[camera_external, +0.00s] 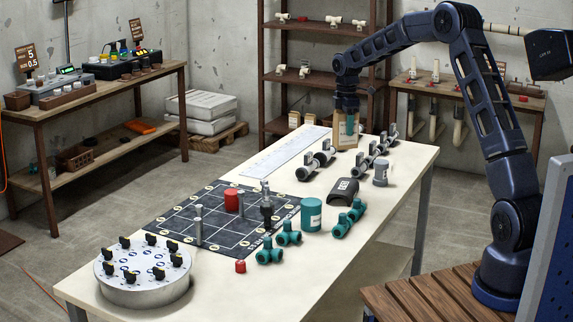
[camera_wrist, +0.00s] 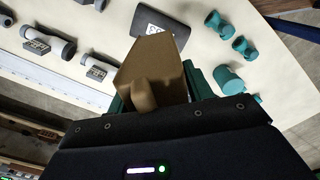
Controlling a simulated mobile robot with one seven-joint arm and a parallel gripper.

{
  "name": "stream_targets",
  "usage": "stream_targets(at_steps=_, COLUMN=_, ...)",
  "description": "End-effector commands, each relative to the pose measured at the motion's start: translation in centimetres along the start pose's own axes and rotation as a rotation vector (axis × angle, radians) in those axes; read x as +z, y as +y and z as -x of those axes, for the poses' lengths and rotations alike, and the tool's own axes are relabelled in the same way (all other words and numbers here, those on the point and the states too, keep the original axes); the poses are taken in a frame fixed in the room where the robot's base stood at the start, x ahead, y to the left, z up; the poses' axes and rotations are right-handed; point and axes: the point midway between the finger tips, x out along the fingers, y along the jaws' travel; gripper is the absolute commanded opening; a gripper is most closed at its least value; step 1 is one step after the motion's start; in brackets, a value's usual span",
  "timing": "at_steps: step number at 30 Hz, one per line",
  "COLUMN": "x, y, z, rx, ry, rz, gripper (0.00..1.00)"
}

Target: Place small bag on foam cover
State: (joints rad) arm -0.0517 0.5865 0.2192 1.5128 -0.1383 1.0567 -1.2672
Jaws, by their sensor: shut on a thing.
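My gripper (camera_external: 348,122) is shut on a small brown bag (camera_external: 339,134) and holds it over the far end of the table. In the wrist view the bag (camera_wrist: 150,70) sits between the teal fingers and hides part of the table behind it. The black, curved foam cover (camera_external: 343,192) with a white label lies on the table, nearer the external camera than the bag and apart from it. In the wrist view the cover (camera_wrist: 158,27) shows just above the bag.
Grey valve fittings (camera_external: 315,165) lie near the bag, beside a ruler strip (camera_external: 285,152). A grey cylinder (camera_external: 380,173) stands right of the cover. Teal fittings (camera_external: 288,235) and a teal can (camera_external: 311,215) stand nearer.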

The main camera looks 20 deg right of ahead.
Motion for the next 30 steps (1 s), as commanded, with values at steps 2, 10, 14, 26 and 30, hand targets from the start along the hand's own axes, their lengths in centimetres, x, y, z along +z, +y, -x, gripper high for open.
stream_targets(at_steps=2, x=0.0, y=0.0, z=-1.6, rx=-0.002, ry=0.0, rz=0.0, gripper=0.0)
stream_targets(at_steps=10, x=0.0, y=0.0, z=-6.7, rx=-0.001, ry=-0.001, rz=0.0, gripper=0.0)
stream_targets(at_steps=14, x=-0.1, y=0.0, z=-8.4, rx=0.0, ry=0.0, rz=0.001, gripper=0.0)
stream_targets(at_steps=26, x=0.0, y=0.0, z=-11.0, rx=-0.001, ry=-0.001, rz=0.0, gripper=0.0)
stream_targets(at_steps=30, x=0.0, y=0.0, z=-12.8, rx=-0.001, ry=-0.001, rz=0.0, gripper=0.0)
